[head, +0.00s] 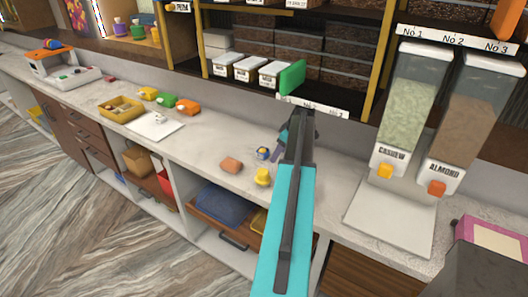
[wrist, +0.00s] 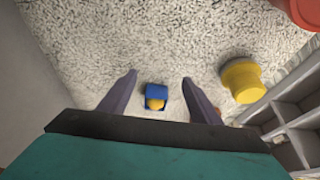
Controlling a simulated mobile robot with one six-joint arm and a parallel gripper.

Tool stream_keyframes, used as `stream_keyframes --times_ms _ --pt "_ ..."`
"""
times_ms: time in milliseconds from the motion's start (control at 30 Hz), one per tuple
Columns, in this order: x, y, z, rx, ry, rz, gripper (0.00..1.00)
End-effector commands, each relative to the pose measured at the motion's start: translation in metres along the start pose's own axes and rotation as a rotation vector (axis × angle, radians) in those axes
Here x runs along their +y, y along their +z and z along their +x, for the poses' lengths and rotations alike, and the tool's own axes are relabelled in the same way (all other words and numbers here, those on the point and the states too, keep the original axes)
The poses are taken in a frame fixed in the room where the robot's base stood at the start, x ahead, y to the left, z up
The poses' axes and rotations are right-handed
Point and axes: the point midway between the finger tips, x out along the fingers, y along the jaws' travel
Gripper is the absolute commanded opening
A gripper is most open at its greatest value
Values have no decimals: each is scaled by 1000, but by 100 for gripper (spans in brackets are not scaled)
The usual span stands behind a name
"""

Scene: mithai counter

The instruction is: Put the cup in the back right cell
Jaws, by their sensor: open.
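A yellow cup-shaped piece (head: 262,176) stands on the pale counter near its front edge; it shows right of my fingers in the wrist view (wrist: 241,80). A small blue piece with a yellow rounded part (head: 263,153) sits just behind it; in the wrist view this blue piece (wrist: 154,96) appears between my fingers. I cannot tell for sure which one is the cup. My gripper (wrist: 158,82) is open, with nothing held between its fingers. In the head view my arm hides part of the gripper. A yellow tray (head: 104,110) with small pieces in it stands farther left; its cells are too small to make out.
A white sheet (head: 172,129) and several coloured lidded pieces lie farther left. The cashew dispenser (head: 408,110) and almond dispenser (head: 470,120) stand right. Open shelves (head: 205,240) lie below the counter's front edge.

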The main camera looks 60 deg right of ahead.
Motion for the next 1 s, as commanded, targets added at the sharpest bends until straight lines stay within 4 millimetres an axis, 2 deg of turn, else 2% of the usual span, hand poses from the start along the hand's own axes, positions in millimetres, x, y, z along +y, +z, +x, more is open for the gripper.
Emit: stream_keyframes --times_ms 33,200,733,1000 --pt "0 -8 1 -1 -2 -2 58" --pt "1 -20 8 0 0 1 58" --pt "1 -27 11 -1 0 1 58" --pt "2 -58 21 -1 0 0 58"
